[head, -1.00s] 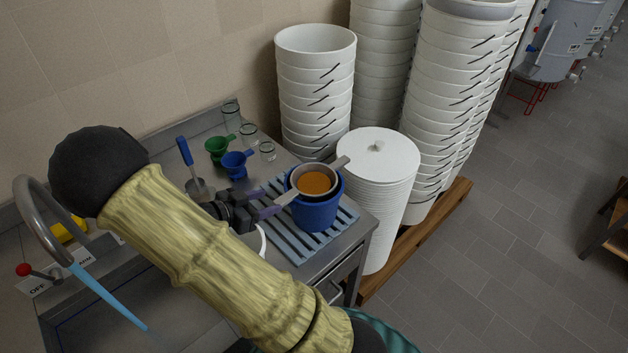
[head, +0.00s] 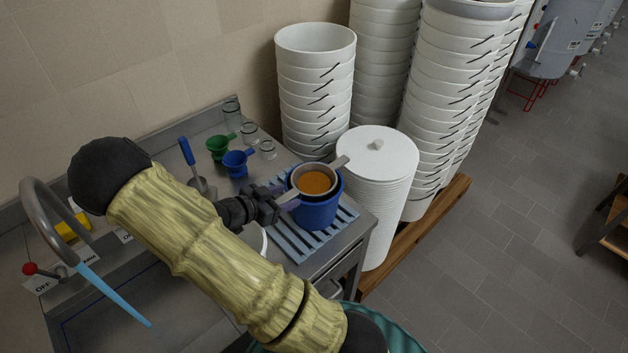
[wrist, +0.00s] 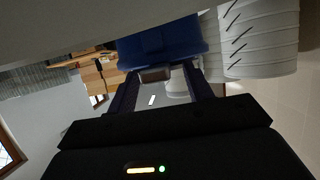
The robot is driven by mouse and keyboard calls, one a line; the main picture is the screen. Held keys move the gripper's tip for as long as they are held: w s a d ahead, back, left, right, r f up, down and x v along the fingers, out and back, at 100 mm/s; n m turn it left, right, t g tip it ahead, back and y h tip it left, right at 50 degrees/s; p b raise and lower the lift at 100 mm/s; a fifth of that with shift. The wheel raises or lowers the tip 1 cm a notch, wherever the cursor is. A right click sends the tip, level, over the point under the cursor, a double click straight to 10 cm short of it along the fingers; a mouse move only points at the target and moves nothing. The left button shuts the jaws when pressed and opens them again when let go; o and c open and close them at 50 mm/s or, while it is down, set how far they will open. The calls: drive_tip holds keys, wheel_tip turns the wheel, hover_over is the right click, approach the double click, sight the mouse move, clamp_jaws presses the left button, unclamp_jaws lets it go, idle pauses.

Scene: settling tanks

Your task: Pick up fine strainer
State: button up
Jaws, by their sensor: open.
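The fine strainer (head: 298,193) is a round metal sieve with an amber inside, resting in the mouth of a blue bucket (head: 317,214). Its handle points left towards my arm, and a short tab sticks out at the upper right. My gripper (head: 285,197) is at the handle, left of the bucket. In the wrist view my gripper (wrist: 160,82) is open, with the grey end of the handle (wrist: 154,75) between its fingers. The blue bucket (wrist: 160,45) is just beyond. In the head view the gripper hides part of the handle.
The bucket stands on a blue slatted rack (head: 290,238) at the counter's right end. Blue (head: 236,162) and green (head: 219,147) funnels and glass jars (head: 249,132) stand behind. White bucket stacks (head: 314,95) rise beyond. A faucet (head: 45,215) is at left.

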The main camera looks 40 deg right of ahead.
idle(0.4)
clamp_jaws()
wheel_tip(320, 180, up, 10)
drive_tip(key=b, duration=0.1)
idle(0.8)
drive_tip(key=shift+a, duration=0.1)
idle(0.5)
